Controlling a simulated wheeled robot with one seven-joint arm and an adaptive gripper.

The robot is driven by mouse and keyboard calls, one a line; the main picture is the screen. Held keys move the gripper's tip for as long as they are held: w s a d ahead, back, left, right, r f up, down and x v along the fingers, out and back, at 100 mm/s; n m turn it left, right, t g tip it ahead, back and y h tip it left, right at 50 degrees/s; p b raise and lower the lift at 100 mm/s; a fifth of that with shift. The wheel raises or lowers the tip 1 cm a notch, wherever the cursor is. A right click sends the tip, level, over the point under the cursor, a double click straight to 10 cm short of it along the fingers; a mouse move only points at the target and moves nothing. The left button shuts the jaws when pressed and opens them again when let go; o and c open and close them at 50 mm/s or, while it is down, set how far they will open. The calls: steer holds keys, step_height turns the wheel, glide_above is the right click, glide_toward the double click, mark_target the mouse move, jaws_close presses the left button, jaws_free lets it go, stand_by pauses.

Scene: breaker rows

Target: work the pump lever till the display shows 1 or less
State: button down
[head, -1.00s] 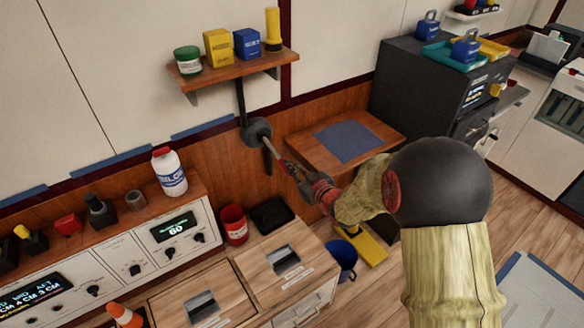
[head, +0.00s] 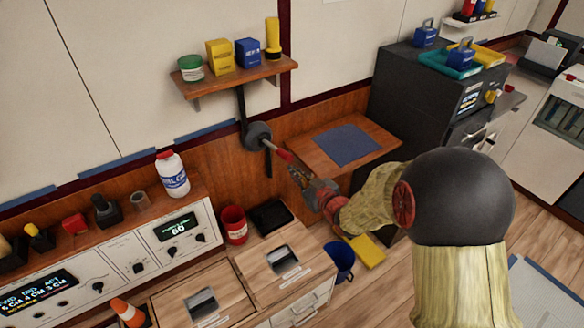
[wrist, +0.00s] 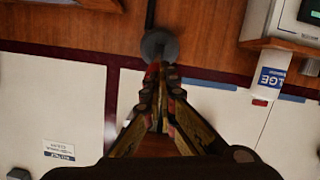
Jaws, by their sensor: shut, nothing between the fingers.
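The pump lever is a short rod with a red grip (head: 283,155), sticking out from a round grey hub (head: 258,135) on the wood-panelled wall. My gripper (head: 298,176) is just beyond the grip's end, its fingers shut and empty; I cannot tell if they touch it. In the wrist view the closed fingertips (wrist: 160,72) point at the hub (wrist: 159,46) and hide most of the lever. A lit display (head: 38,292) at the lower left seems to show several centimetre readings, about 4, 4 and 3. Another display (head: 177,227) on the console reads 60.
A shelf (head: 235,82) with jars and boxes hangs above the hub. A wooden side table (head: 382,135) is right of the lever, with a dark cabinet (head: 415,75) behind. A white bottle (head: 172,175) stands on the console. A blue bucket (head: 340,260) is below my arm.

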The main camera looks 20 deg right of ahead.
steer(key=f+p+v, duration=0.1)
steer(key=v, duration=0.5)
steer(key=shift+r, duration=0.15)
steer(key=shift+s+r, duration=0.1)
steer(key=shift+r, duration=0.05)
stand_by(0.3)
